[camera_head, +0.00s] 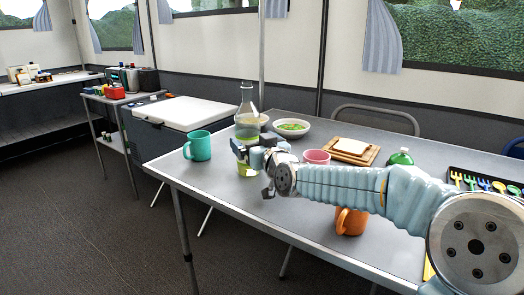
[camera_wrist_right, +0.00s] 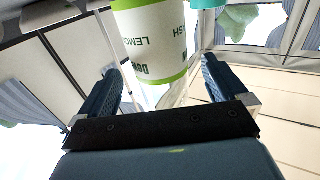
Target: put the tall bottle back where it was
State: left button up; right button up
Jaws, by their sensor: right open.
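The tall bottle (camera_head: 247,104) stands upright on the table, with a clear neck and a yellow-green lower part. Its white and green label (camera_wrist_right: 155,42) shows upside down in the right wrist view, near and between the fingertips. My right gripper (camera_head: 250,158) is at the bottle's lower half and hides part of it in the head view. In the right wrist view its jaws (camera_wrist_right: 162,78) are open, with a gap beside the bottle. I cannot tell whether a finger touches it. My left gripper is not in view.
A teal mug (camera_head: 197,146) stands left of the bottle, and a bowl of greens (camera_head: 291,128) behind it to the right. A pink cup (camera_head: 316,157), a bread board (camera_head: 350,150), a green bottle (camera_head: 400,158) and an orange mug (camera_head: 350,222) surround my right arm. The table's front left is clear.

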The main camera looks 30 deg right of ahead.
jog(key=s, duration=0.6)
jog(key=shift+a, duration=0.4)
